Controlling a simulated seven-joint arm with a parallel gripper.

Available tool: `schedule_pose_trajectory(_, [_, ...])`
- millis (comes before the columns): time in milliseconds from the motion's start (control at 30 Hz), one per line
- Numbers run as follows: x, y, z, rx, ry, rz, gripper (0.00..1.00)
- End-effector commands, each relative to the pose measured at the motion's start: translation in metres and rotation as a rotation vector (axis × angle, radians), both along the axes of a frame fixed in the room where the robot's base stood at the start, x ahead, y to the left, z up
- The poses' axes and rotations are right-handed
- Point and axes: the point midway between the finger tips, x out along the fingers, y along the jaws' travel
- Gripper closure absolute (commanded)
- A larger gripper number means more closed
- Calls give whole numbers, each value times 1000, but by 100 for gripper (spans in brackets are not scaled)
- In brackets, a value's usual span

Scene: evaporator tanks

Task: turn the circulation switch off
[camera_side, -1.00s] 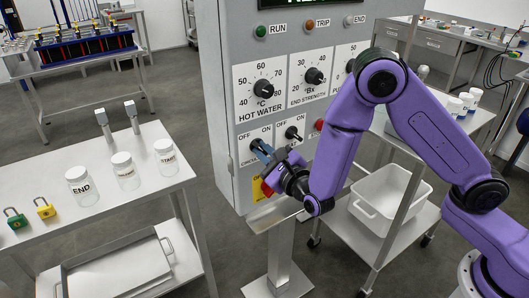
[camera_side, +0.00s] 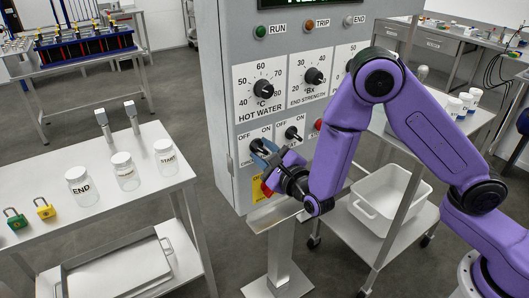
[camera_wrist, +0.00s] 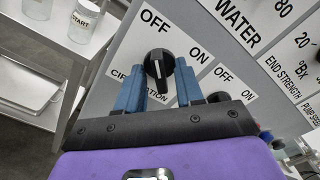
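The circulation switch is a black rotary knob (camera_wrist: 158,70) with a white line, on the grey cabinet's panel. In the wrist view, OFF is printed above it and ON to its right; the label below is partly covered. The white line runs nearly up and down in that view; I cannot tell for sure which mark it points to. My gripper (camera_wrist: 158,88) has its two blue fingers apart, one on each side of the knob, with narrow gaps visible. In the side view my gripper (camera_side: 266,155) is at the panel's lower left and covers much of this switch.
A second OFF/ON switch (camera_side: 292,133) sits just right. The hot water dial (camera_side: 263,88) and end strength dial (camera_side: 314,76) are above. A red and yellow control (camera_side: 266,188) is below my gripper. A side table (camera_side: 105,195) with jars stands left.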

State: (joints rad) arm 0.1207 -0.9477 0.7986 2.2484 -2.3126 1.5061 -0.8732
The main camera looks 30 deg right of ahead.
Motion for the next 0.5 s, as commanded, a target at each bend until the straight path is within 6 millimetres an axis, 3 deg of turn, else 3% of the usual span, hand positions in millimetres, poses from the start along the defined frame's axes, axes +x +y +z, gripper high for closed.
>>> schedule_pose_trajectory(333, [-2, 0, 0, 2, 0, 0, 62])
schedule_pose_trajectory(500, [-20, 1, 0, 1, 2, 3, 62])
